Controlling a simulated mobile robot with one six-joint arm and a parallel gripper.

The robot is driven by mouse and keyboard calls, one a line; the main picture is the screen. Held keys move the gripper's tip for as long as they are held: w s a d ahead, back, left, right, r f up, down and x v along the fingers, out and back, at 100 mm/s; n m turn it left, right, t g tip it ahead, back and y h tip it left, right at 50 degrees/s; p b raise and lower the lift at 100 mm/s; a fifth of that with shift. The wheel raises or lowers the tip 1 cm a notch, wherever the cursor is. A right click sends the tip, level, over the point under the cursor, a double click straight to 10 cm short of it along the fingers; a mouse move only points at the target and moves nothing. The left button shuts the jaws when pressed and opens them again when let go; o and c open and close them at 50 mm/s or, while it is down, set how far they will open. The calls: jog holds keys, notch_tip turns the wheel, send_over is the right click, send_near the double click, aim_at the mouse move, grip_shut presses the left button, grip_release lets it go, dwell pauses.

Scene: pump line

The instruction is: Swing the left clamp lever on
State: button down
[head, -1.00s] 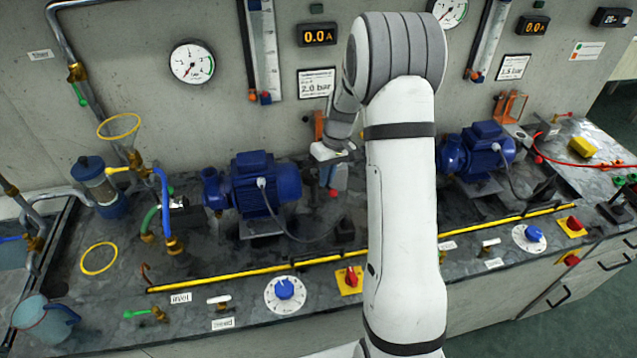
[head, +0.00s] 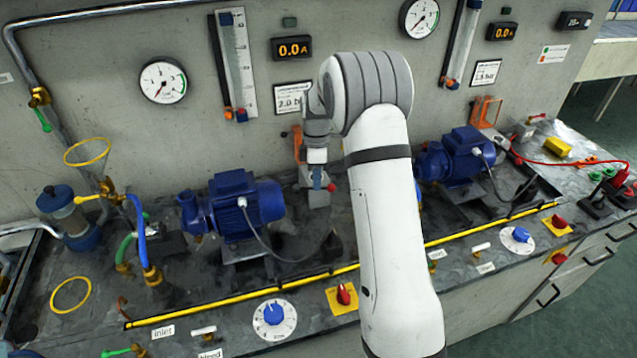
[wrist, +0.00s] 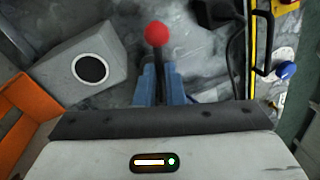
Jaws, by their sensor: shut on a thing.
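The left clamp lever is a dark rod with a red ball knob (wrist: 157,33); the knob also shows small in the head view (head: 331,187). My gripper (wrist: 157,85) has its two blue fingers closed on the rod, with the ball standing out beyond the fingertips. In the head view my gripper (head: 319,181) is low over the bench, right of the left blue pump (head: 235,206). The foot of the lever is hidden by my fingers and wrist.
A grey block with a dark round hole (wrist: 85,65) and an orange bracket (wrist: 28,112) are left of my fingers in the wrist view.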

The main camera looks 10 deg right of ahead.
jog(key=shift+w+r+n+h, duration=0.1)
jog(key=shift+w+n+h, duration=0.1)
jog(key=shift+w+n, duration=0.45)
jog(key=shift+w+n+h, duration=0.2)
jog(key=shift+n, duration=0.85)
jog(key=c, duration=1.5)
grip_release()
jog(key=v, duration=0.7)
jog(key=shift+r, duration=0.35)
